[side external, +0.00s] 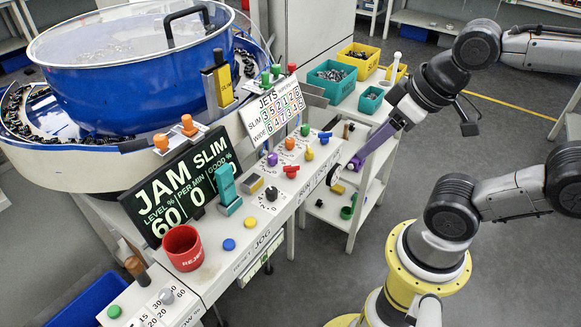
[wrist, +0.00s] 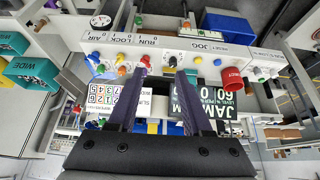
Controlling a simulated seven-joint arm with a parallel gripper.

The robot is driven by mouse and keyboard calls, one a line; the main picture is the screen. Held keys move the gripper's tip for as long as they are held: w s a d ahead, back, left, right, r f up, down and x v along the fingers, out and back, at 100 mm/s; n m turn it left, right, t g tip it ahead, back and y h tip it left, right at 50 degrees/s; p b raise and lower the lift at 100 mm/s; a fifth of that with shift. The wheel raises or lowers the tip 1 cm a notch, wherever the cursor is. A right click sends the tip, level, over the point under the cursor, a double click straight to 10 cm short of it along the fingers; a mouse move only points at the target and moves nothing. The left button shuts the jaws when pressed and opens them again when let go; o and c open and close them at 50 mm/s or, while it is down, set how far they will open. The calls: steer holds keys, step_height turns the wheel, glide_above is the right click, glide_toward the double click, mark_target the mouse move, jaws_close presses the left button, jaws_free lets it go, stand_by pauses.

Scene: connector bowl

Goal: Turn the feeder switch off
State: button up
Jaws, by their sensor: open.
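The feeder's blue bowl (side external: 140,75) with a clear lid stands at the left in the side view. Its sloping white control panel (side external: 245,225) carries several coloured knobs and switches; no label readable here says feeder, so I cannot tell which is the feeder switch. They include a red handle (side external: 291,171), a black rotary knob (side external: 271,193) and a purple knob (side external: 272,159). My gripper (side external: 358,161) is to the right of the panel in the side view, above it and apart from the knobs. In the wrist view my gripper (wrist: 153,75) is open and empty, with panel controls beyond its fingers.
A black JAM display (side external: 180,185), a white JETS board (side external: 271,107) and a red cup (side external: 183,247) stand around the panel. A shelf cart behind holds a teal bin (side external: 331,82) and a yellow bin (side external: 358,60). Open floor lies to the right.

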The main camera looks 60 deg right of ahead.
steer(key=shift+c, duration=0.3)
steer(key=m+g+y, duration=0.2)
steer(key=m+y, duration=0.1)
steer(key=m, duration=2.4)
glide_above(292, 166)
steer(key=s+d, duration=0.4)
step_height(292, 166, down, 5)
steer(key=x, duration=1.3)
steer(key=shift+s+f, duration=0.2)
steer(key=shift+f, duration=0.15)
jaws_close()
